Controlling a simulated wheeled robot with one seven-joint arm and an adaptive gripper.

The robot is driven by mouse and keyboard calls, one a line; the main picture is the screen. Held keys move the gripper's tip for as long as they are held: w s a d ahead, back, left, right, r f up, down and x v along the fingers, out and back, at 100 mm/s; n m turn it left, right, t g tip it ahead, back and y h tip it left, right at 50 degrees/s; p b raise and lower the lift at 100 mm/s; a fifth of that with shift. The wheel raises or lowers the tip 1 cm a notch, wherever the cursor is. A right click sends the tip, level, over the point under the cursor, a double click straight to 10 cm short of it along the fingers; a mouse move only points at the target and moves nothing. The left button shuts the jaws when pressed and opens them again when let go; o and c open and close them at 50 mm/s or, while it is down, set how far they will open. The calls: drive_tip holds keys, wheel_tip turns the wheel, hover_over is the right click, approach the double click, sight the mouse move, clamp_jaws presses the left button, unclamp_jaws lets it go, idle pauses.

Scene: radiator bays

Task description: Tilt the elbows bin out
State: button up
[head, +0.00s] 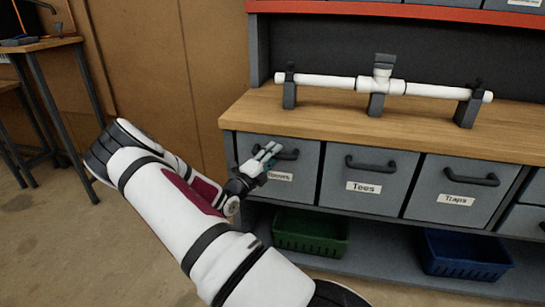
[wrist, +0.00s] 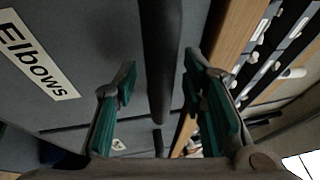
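The elbows bin (head: 305,163) is a grey front under the wooden bench top, the leftmost of the row. Its label is partly covered by my gripper in the head view, but the wrist view shows the label "Elbows" (wrist: 35,55). The bin looks closed, flush with its neighbours. Its dark bar handle (wrist: 160,60) runs between my gripper's two teal-padded fingers in the wrist view. My gripper (head: 270,155) is at the handle with its fingers apart. I see a gap on both sides of the bar, and cannot tell how deep it sits between the fingers.
The Tees bin (head: 362,205) and Traps bin (head: 455,215) sit to the right with similar handles. A white pipe assembly (head: 330,82) rests on stands on the bench top (head: 300,119). Green (head: 310,245) and blue (head: 465,270) crates are on the shelf below.

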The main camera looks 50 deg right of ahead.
clamp_jaws()
drive_tip(key=shift+a, duration=0.1)
drive_tip(key=s+a+f+m+g+h+b, duration=0.2)
drive_tip(key=s+a+f+m+h+b, duration=0.1)
drive_tip(key=a+f+b, duration=0.2)
drive_tip(key=s+a+f+m+g+h+b, duration=0.3)
drive_tip(key=a+f+b, duration=0.2)
drive_tip(key=a+f, duration=0.2)
drive_tip(key=shift+a+m+g+h, duration=0.3)
drive_tip(key=shift+a+m+h, duration=0.1)
drive_tip(key=shift+a, duration=0.9)
